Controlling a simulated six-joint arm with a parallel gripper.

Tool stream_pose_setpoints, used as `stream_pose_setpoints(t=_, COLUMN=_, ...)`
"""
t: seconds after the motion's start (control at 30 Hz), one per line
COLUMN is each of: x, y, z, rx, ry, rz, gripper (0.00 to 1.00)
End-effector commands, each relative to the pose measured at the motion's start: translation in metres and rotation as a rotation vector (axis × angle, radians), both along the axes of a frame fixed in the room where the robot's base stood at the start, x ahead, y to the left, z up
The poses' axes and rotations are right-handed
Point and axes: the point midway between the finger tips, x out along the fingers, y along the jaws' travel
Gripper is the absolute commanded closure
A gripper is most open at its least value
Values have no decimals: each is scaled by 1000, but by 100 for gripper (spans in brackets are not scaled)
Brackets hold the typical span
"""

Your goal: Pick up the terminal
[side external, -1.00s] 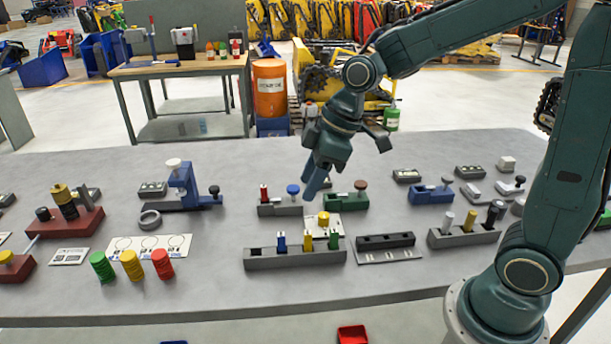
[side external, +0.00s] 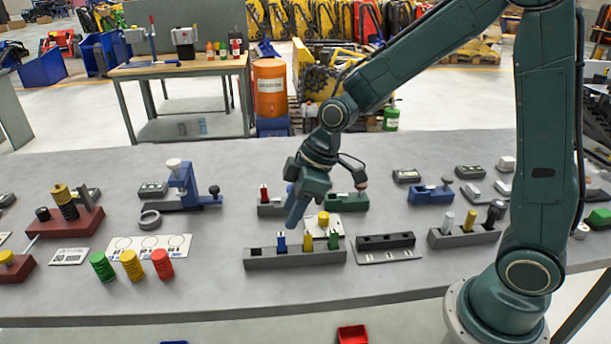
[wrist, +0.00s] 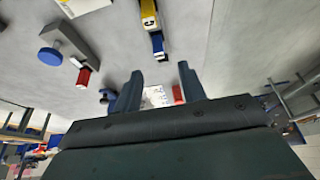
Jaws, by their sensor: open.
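My gripper (side external: 295,218) hangs tilted over the middle of the table, its fingers just above and behind a grey block (side external: 295,259). In the wrist view its two fingers (wrist: 158,80) are spread apart, with nothing visibly held. The grey block carries a blue upright piece (side external: 281,242), a yellow one (side external: 308,240) and a green one (side external: 333,240), plus an empty slot at its left end. I cannot tell which piece is the terminal. A blue piece (wrist: 158,45) and a yellow piece (wrist: 149,14) show beyond the fingertips in the wrist view.
Behind the gripper stand a grey fixture with a red pin (side external: 264,193) and a green fixture (side external: 347,202). A black slotted block (side external: 386,241) lies to the right. Red (side external: 162,264), yellow (side external: 132,265) and green stacks stand at left. Bare table lies in front.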

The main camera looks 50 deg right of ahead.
Motion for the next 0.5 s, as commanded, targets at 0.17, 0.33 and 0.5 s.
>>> stream_pose_setpoints(t=0.17, x=5, y=5, z=-17, rx=1, ry=2, rz=1, gripper=59)
stream_pose_setpoints(t=0.33, x=6, y=7, z=-23, rx=0, ry=0, rz=0, gripper=59)
stream_pose_setpoints(t=0.5, x=7, y=7, z=-23, rx=1, ry=-1, rz=0, gripper=59)
